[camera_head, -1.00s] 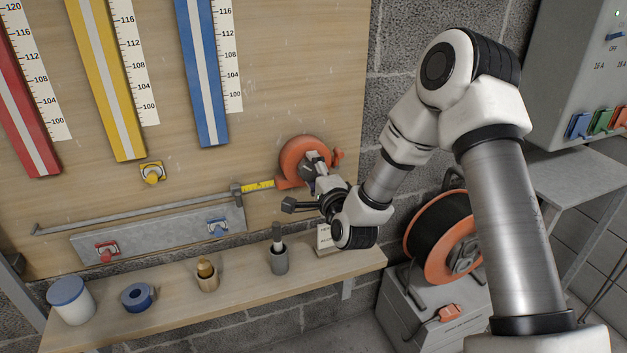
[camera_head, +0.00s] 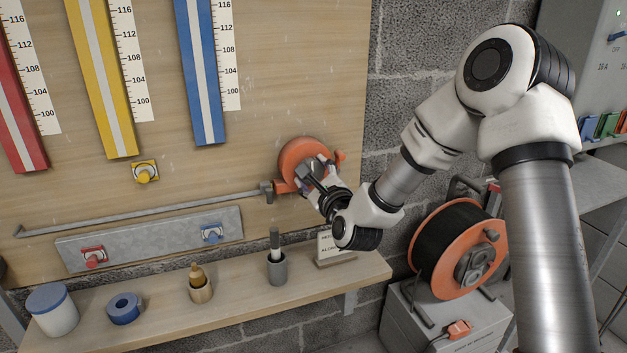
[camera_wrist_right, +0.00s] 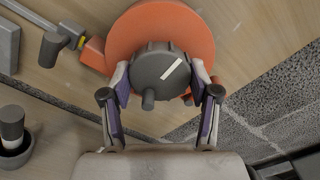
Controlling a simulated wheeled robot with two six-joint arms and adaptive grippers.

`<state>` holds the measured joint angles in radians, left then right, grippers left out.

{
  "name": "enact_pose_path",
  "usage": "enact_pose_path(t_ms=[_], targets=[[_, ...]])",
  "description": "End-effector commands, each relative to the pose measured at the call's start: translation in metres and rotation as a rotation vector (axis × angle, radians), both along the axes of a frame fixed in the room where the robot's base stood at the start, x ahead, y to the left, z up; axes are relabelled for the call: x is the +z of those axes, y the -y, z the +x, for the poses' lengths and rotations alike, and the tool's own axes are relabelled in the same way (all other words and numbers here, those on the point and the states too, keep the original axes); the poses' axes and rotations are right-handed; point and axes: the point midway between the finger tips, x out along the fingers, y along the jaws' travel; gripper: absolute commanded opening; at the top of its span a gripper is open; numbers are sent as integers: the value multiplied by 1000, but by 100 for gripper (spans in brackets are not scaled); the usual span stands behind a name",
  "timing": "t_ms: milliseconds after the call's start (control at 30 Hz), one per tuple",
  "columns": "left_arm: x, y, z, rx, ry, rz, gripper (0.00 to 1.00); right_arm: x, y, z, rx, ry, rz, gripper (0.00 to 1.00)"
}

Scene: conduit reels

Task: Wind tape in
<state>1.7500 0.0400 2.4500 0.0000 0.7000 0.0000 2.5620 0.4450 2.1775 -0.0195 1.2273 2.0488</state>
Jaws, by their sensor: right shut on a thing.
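The orange tape reel (camera_head: 298,153) is mounted on the wooden board, and it also shows in the wrist view (camera_wrist_right: 190,30). My right gripper (camera_head: 312,178) is shut on the reel's dark grey knob (camera_wrist_right: 152,70), with one finger on each side. A white stripe and a small peg show on the knob's face. A grey end block (camera_head: 267,190) sits close to the reel's mouth on its left. A short piece of yellow tape (camera_wrist_right: 79,42) shows between block and mouth in the wrist view. My left gripper is not in view.
A grey rod (camera_head: 140,212) runs left from the block, above a grey plate (camera_head: 150,240) with red and blue clips. A shelf (camera_head: 235,285) below holds cups, a blue roll and a small sign. A cable drum (camera_head: 460,245) stands at right.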

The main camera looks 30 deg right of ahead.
Motion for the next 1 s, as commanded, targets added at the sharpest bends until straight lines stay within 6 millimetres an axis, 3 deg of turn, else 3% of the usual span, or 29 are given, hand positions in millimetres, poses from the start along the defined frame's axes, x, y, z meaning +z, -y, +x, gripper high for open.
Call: enact_pose_path(t_ms=[600,633,700,1000], targets=[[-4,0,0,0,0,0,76,0,0,0,0,10,49,26],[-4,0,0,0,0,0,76,0,0,0,0,10,49,68],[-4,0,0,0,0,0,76,0,0,0,0,10,49,86],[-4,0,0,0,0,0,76,0,0,0,1,11,49,86]])
